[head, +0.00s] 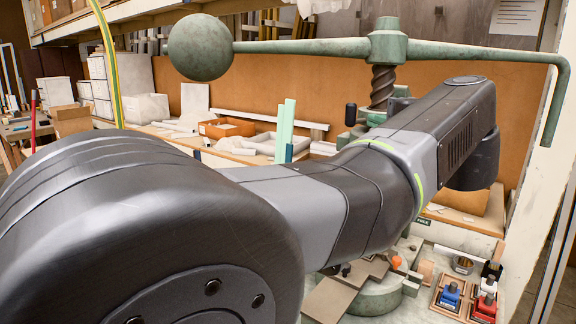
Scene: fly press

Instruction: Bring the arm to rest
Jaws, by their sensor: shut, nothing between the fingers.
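My arm crosses the whole middle of the head view, from the large dark joint at the lower left to a dark wrist link at the right. My gripper is not in view. The green fly press has a round ball weight (201,47) at the left end of its horizontal bar (300,47). The bar's right end bends down as a long handle (553,105). A dark screw (382,87) runs down from the hub. My arm hides most of the press body. Part of its round green base (376,297) shows below the arm.
Behind the arm stand a bench with pale blocks, an orange box (228,128) and two mint-green strips (284,128). A white post borders the right.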

